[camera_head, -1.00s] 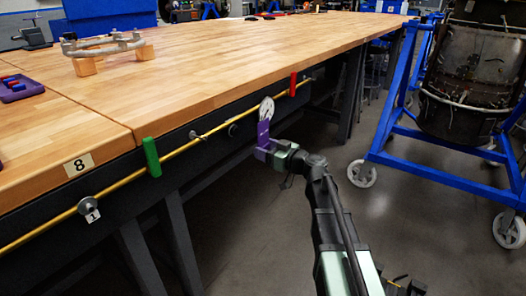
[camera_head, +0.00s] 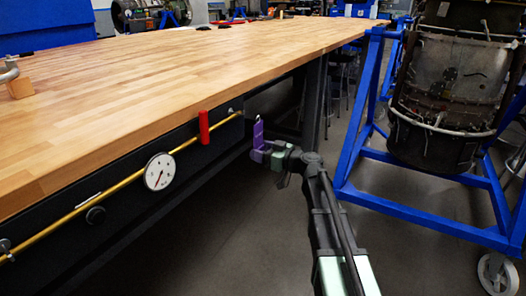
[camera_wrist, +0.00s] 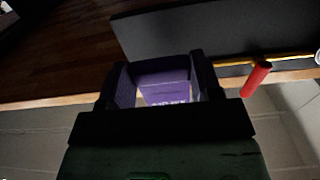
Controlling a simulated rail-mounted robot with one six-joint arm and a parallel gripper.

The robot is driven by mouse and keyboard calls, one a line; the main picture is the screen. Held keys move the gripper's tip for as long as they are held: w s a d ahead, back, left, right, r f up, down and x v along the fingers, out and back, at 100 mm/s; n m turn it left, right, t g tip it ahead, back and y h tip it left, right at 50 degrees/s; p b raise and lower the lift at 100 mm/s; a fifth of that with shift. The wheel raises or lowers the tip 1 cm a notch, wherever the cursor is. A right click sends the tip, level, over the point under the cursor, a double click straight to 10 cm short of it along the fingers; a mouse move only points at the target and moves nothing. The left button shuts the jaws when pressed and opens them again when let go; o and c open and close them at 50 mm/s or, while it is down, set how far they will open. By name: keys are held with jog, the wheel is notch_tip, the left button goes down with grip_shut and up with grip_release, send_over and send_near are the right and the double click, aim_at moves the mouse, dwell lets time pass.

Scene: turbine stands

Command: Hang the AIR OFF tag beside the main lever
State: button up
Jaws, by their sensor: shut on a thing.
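My gripper (camera_head: 258,146) is shut on a purple tag (camera_wrist: 166,92), which sits between its two fingers in the wrist view. Pale lettering at the tag's lower edge is only partly visible. In the head view, the gripper is in front of the bench, right of the red lever (camera_head: 204,127) and apart from it. The red lever stands upright on a yellow pipe (camera_head: 128,182). It also shows at the right of the wrist view (camera_wrist: 256,79). A small fitting (camera_head: 233,111) is near the pipe's right end. I cannot tell which lever is the main one.
The wooden bench top (camera_head: 150,90) is mostly clear. A blue wheeled stand (camera_head: 425,226) holds a turbine part at the right. Open floor lies between.

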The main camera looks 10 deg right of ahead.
jog(key=shift+a, duration=0.35)
jog(key=shift+x, duration=2.15)
jog(key=shift+w+a, duration=0.4)
jog(key=shift+a, duration=0.05)
jog(key=o, duration=1.5)
jog(key=shift+s+d, duration=0.1)
jog(key=v, duration=0.6)
jog(key=shift+s+d, duration=0.25)
jog(key=shift+d, duration=0.05)
